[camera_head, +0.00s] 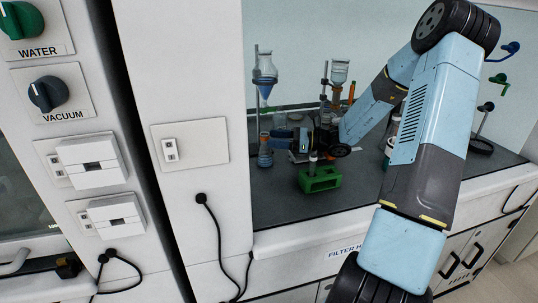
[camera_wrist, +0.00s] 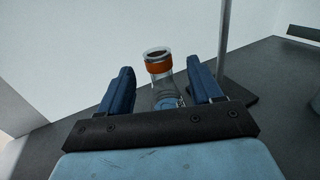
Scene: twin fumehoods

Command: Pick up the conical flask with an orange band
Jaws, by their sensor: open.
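The conical flask with an orange band (camera_wrist: 160,67) shows in the wrist view. It is clear glass, with the band around its neck and bluish contents or markings low down. My gripper (camera_wrist: 160,82) is open, with one blue finger on each side of the flask in the picture. Contact cannot be made out, and the flask's base is hidden behind the gripper body. In the head view my gripper (camera_head: 279,134) reaches left over the dark worktop. A small vessel (camera_head: 265,152) just left of it seems to be the flask, but is too small to tell surely.
A metal stand rod (camera_wrist: 222,45) rises close right of the flask. In the head view a funnel-shaped glass vessel (camera_head: 265,74) hangs above this spot. A green block (camera_head: 320,180) stands in front of my gripper. More glassware (camera_head: 339,72) stands behind my arm.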

